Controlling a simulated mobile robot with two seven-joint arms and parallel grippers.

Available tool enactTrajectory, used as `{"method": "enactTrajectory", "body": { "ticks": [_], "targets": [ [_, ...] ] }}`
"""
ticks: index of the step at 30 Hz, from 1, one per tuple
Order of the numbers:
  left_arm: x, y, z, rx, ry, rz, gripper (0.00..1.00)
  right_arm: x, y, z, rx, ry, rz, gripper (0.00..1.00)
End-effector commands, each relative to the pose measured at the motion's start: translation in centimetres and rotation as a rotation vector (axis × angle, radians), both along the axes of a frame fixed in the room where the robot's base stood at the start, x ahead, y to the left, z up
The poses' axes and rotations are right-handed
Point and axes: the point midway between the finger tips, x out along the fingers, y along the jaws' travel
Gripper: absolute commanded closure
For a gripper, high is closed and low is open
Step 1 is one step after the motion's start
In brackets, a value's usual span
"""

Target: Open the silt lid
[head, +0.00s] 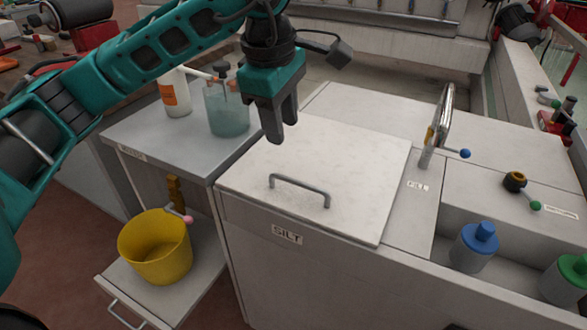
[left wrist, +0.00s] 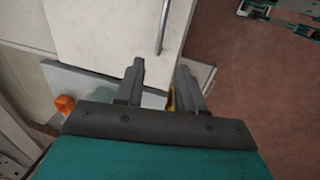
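The silt lid (head: 345,165) is a flat white panel, shut flush on the cabinet, with a grey bar handle (head: 299,188) near its front edge. The "SILT" label (head: 287,234) is on the cabinet front below. My left gripper (head: 282,125) points down over the lid's back left part, behind the handle and apart from it. In the left wrist view its two fingers (left wrist: 163,75) are spread with nothing held between them. A white panel (left wrist: 110,30) with a grey handle (left wrist: 163,27) shows beyond the fingertips there. My right gripper is not in view.
A grey side shelf (head: 165,135) at left holds a white bottle (head: 176,95) and a teal container (head: 228,112). A yellow bucket (head: 156,250) stands lower. A metal faucet (head: 437,125) with a blue-knobbed lever rises right of the lid. Blue-capped (head: 474,248) and green-capped (head: 567,280) bottles are at right.

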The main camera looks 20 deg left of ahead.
Motion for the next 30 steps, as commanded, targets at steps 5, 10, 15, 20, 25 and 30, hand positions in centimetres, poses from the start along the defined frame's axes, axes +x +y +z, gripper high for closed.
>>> {"method": "enactTrajectory", "body": {
  "ticks": [5,10,15,20,25,30],
  "targets": [
    [0.4,0.0,-2.5,0.001,0.006,0.001,0.62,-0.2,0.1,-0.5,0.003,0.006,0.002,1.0],
    [1.1,-0.1,-6.1,-0.002,0.007,0.001,0.62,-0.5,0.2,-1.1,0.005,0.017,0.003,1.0],
    [1.7,-0.1,-9.3,-0.003,0.006,-0.001,0.62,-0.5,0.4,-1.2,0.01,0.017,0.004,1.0],
    [2.2,-0.2,-11.4,-0.004,0.004,0.0,0.62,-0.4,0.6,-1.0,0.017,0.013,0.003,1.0],
    [2.4,-0.2,-12.4,-0.004,0.002,-0.001,0.62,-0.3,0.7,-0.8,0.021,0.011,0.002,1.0],
    [2.4,-0.2,-12.5,-0.004,0.002,-0.001,0.62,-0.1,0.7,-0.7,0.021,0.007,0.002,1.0]
  ]
}}
